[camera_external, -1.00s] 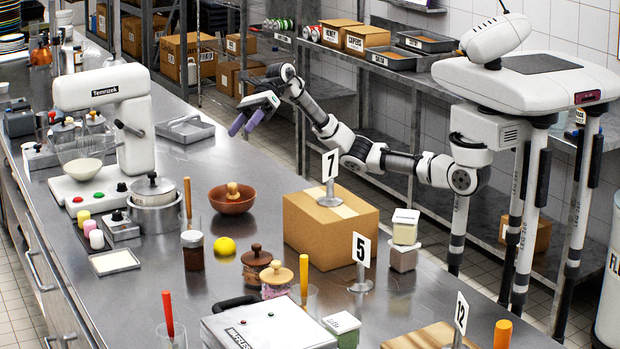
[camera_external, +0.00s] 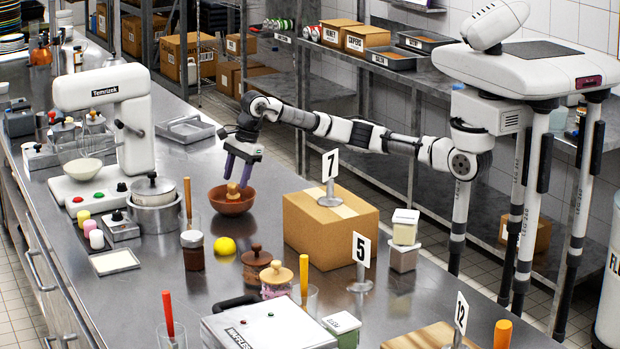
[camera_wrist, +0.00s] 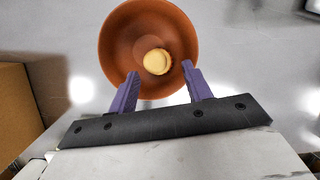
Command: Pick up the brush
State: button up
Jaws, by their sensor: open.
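A brown bowl (camera_external: 232,207) stands on the steel counter, with a pale wooden knob-topped piece (camera_external: 232,190) in it. This may be the brush, but I see no bristles. In the wrist view the bowl (camera_wrist: 113,45) is seen from above, and the round knob (camera_wrist: 156,61) shows between the fingertips. My gripper (camera_external: 237,180) points down over the bowl with its purple fingers apart; in the wrist view my gripper (camera_wrist: 160,70) is open and empty. I cannot tell whether the fingers touch the knob. Any lower part of the piece is hidden.
A cardboard box (camera_external: 338,235) with a number 7 sign (camera_external: 330,166) stands right of the bowl. A pot (camera_external: 153,212) and a mixer (camera_external: 130,140) stand to the left.

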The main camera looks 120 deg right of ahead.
aim_at(236, 185)
jog(key=shift+p+x, duration=1.15)
jog(key=shift+x, duration=1.5)
jog(key=shift+s+a, duration=0.1)
jog(key=shift+a, duration=0.1)
jog(key=shift+c, duration=0.2)
jog(key=c, duration=0.8)
notch_tip(236, 185, up, 20)
jog(key=a+m+t+b, duration=0.1)
jog(key=m+t+b, duration=0.1)
jog(key=m, duration=0.3)
jog(key=shift+m, duration=0.3)
jog(key=f+p, duration=0.1)
jog(key=f, duration=0.5)
jog(key=f+p, duration=0.2)
jog(key=f, duration=0.5)
jog(key=f+p, duration=0.1)
jog(key=f, duration=0.6)
jog(key=shift+w+a+f, duration=0.1)
jog(key=shift+w, duration=0.3)
